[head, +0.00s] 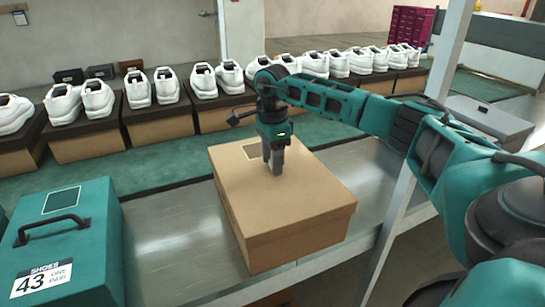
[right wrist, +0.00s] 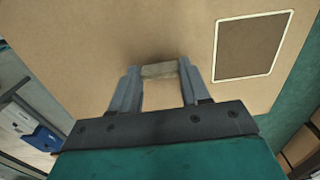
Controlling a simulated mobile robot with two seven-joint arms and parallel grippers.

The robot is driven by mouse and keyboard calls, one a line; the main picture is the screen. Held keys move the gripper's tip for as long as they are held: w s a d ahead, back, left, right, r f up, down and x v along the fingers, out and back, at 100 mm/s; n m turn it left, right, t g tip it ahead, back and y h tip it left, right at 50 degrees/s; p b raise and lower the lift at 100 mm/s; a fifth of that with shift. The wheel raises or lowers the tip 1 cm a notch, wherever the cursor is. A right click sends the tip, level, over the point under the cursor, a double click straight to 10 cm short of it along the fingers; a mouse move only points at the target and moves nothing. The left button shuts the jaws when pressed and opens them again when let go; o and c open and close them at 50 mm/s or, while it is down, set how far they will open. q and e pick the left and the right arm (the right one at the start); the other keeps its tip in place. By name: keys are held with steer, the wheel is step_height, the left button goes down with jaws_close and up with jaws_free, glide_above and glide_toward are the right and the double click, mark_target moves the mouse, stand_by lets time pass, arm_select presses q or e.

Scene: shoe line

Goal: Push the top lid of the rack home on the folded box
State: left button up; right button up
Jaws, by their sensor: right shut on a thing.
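The folded box (head: 285,239) is brown cardboard and stands on the grey metal surface. Its lid (head: 312,188) is on top, with its rim over the box walls; I cannot tell if it sits fully down. My right gripper (head: 274,172) points straight down at the middle of the lid. In the right wrist view, its two fingers (right wrist: 157,72) are shut on a small pale part at the lid's surface (right wrist: 110,40); how it joins the lid is unclear. A dark label with a pale border (right wrist: 252,45) lies beside the fingers. My left gripper is out of view.
A teal case with a black handle, marked 43 (head: 68,245), stands left of the box. Behind, a row of white shoes on boxes (head: 165,122) lines a green belt (head: 130,167). A pale post (head: 405,190) stands close on the right. Bare metal (head: 175,250) shows left of the box.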

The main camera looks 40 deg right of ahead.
steer(key=o, duration=1)
steer(key=shift+r, duration=0.4)
step_height(320, 180, up, 12)
steer(key=p, duration=0.1)
